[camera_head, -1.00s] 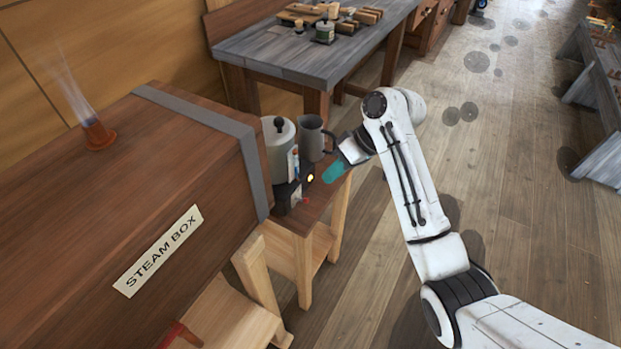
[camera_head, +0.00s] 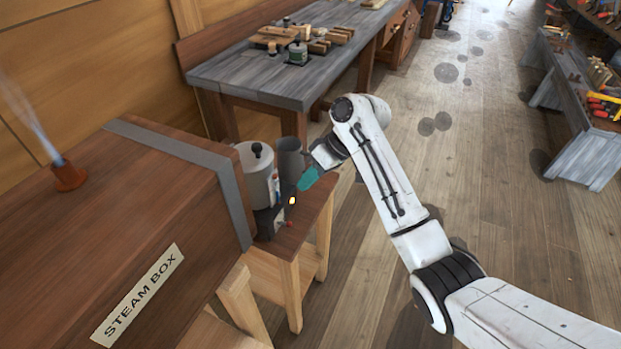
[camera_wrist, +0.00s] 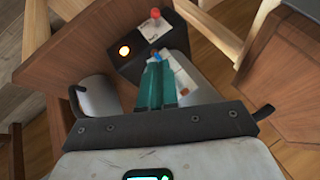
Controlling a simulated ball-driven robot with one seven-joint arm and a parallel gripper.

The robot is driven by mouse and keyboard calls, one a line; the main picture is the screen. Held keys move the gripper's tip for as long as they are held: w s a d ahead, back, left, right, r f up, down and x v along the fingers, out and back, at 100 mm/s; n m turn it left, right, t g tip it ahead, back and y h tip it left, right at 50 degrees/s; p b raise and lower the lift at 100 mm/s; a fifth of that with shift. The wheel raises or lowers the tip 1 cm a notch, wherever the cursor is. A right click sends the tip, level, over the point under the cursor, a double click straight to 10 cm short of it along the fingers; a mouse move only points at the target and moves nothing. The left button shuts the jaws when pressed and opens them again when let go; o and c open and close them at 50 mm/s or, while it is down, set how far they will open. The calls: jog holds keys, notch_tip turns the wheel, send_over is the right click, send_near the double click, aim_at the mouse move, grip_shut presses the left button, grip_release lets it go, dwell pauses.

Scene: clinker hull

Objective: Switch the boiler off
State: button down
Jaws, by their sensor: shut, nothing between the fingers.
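The boiler (camera_head: 257,175) is a pale cylinder with a dark-knobbed lid, on a small wooden stand beside the steam box. A dark control box (camera_head: 268,221) at its base carries a lit amber lamp (camera_head: 292,201) and a red-tipped switch (camera_head: 290,223). In the wrist view the lamp (camera_wrist: 124,51) glows, and the red switch tip (camera_wrist: 155,13) stands over a pale plate. My gripper (camera_head: 306,179) has teal fingers, shut and empty, near the control box. In the wrist view the fingers (camera_wrist: 158,68) overlap the box's near edge; I cannot tell whether they touch.
The large wooden steam box (camera_head: 150,200) fills the left, with a steaming vent (camera_head: 68,176). A workbench (camera_head: 265,75) stands behind. Open floor lies to the right.

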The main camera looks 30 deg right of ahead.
aim_at(284, 224)
jog(key=x, duration=0.2)
jog(key=s+x, duration=0.1)
jog(key=x, duration=0.5)
jog(key=shift+s+d+f+p, duration=0.15)
jog(key=shift+s+f+p, duration=0.2)
jog(key=shift+f, duration=0.15)
jog(key=shift+s+f, duration=0.3)
jog(key=shift+f, duration=0.3)
